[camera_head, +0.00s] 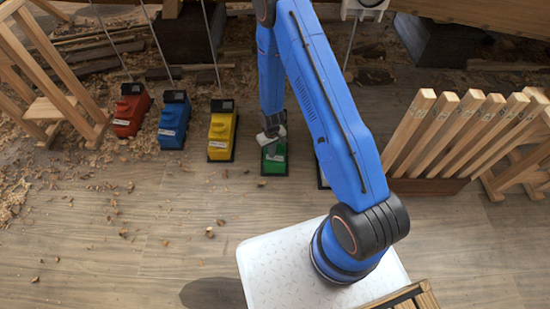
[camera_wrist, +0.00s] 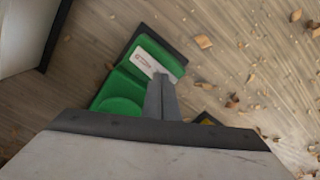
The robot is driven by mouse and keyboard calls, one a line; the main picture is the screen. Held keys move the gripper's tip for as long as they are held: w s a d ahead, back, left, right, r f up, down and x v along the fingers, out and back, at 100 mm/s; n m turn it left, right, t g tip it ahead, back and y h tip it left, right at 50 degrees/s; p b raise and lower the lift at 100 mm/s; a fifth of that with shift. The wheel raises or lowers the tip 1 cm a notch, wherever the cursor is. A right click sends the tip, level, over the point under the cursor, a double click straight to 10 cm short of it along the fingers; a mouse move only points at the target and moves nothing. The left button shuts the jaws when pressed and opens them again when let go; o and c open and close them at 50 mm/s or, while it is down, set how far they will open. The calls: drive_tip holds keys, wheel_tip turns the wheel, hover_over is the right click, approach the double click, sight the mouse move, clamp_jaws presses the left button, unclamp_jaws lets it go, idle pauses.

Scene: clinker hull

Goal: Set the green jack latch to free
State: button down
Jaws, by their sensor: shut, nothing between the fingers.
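The green jack (camera_head: 274,160) stands on the wooden floor, in a row with other coloured jacks, partly hidden by my arm. In the wrist view the green jack (camera_wrist: 125,90) lies just ahead of my gripper, with a white label on its body. My gripper (camera_wrist: 162,82) is shut and empty, its fingertips at the side of the green jack near the label. I cannot tell whether they touch it. In the head view my gripper (camera_head: 270,135) is over the jack's rear part. The latch and its setting cannot be made out.
Red (camera_head: 131,110), blue (camera_head: 174,120) and yellow (camera_head: 222,131) jacks with rods stand to the left. Another jack is mostly hidden behind my arm. A rack of wooden slats (camera_head: 440,135) stands at right, a wooden trestle (camera_head: 50,80) at left.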

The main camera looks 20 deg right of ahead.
drive_tip(key=shift+f, duration=0.75)
idle(0.4)
drive_tip(key=shift+r, duration=3.55)
